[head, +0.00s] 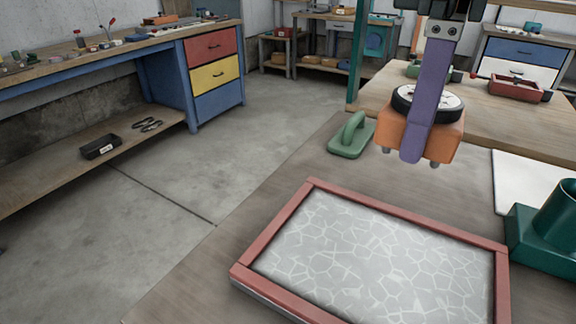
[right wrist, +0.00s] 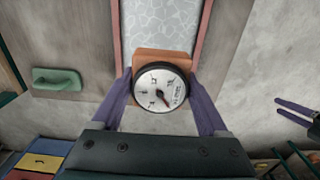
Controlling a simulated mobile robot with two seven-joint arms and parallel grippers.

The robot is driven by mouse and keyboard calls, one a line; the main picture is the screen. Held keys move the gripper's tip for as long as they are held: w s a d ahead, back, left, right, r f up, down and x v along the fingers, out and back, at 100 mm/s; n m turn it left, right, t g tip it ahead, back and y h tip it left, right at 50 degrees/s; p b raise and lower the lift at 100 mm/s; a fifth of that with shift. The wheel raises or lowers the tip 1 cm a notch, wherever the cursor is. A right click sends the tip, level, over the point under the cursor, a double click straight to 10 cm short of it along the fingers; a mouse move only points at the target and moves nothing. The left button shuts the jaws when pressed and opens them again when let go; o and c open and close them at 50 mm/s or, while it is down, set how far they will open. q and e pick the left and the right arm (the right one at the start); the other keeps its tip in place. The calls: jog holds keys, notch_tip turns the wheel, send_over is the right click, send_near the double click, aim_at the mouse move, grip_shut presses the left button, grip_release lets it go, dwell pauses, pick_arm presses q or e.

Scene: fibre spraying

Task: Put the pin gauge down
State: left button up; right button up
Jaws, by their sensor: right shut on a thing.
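The pin gauge (head: 393,130) is an orange block with a round black-rimmed dial on top and short grey pins below. My right gripper (head: 424,115), with purple fingers, is shut on it, one finger on each side. The gauge is upright and appears to be held above the worktable, beyond the far edge of the red-framed tray (head: 310,187). In the right wrist view the white dial face (right wrist: 160,88) shows between the fingers. My left gripper (right wrist: 297,115) shows at the right edge of that view, its purple fingers apart and empty. It is outside the head view.
The tray holds a grey panel with white web-like lines. A green handled float (head: 350,140) stands on the table left of the gauge. A white sheet (head: 530,185) and a dark green holder (head: 540,240) are at the right. Bare table lies between tray and float.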

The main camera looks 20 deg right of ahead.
jog(key=f, duration=0.4)
jog(key=f+b, duration=0.1)
jog(key=f, duration=0.8)
jog(key=shift+s+d+f+b, duration=0.1)
jog(key=shift+s+f+b, duration=0.15)
jog(key=shift+f+b, duration=0.1)
jog(key=shift+w+f+b, duration=0.1)
jog(key=shift+f+b, duration=0.3)
jog(key=shift+f, duration=2.2)
jog(key=shift+f, duration=0.15)
jog(key=o, duration=1.5)
